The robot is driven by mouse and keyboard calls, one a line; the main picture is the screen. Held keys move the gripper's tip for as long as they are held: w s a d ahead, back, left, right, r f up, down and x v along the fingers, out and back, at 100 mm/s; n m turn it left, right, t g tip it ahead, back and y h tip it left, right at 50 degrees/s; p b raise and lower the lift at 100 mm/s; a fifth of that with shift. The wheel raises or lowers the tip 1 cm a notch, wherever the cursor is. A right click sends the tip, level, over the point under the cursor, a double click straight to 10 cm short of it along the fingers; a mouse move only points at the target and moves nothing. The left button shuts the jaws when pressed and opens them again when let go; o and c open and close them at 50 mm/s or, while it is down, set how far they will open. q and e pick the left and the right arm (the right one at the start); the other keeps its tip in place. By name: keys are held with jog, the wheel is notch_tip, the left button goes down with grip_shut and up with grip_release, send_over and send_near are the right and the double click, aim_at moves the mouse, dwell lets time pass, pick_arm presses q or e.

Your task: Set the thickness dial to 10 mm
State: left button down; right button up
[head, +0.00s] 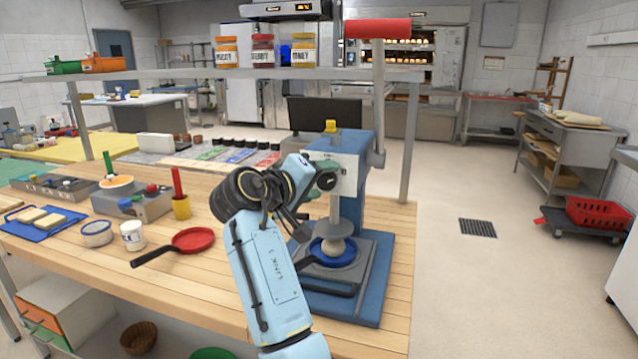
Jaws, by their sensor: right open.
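A blue and grey press (357,170) stands at the right end of the wooden table. A dark round knob (326,181), which looks like the thickness dial, is on the front of its head; its markings are too small to read. My right gripper (308,190) is open at the left front of the press head, close to the knob. I cannot tell whether it touches the knob. My wrist and arm hide part of the press front. My left gripper is out of view.
The press's red lever handle (377,28) stands high, and a shelf (250,74) with jars spans behind. A red pan (193,240), a white tub (133,235) and a yellow cup (181,207) are left of my arm. Bare tabletop (395,290) lies right of the press.

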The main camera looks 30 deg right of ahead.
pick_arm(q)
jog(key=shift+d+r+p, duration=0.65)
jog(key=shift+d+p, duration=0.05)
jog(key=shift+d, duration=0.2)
pick_arm(e)
notch_tip(320, 180, up, 10)
jog(key=shift+f, duration=0.15)
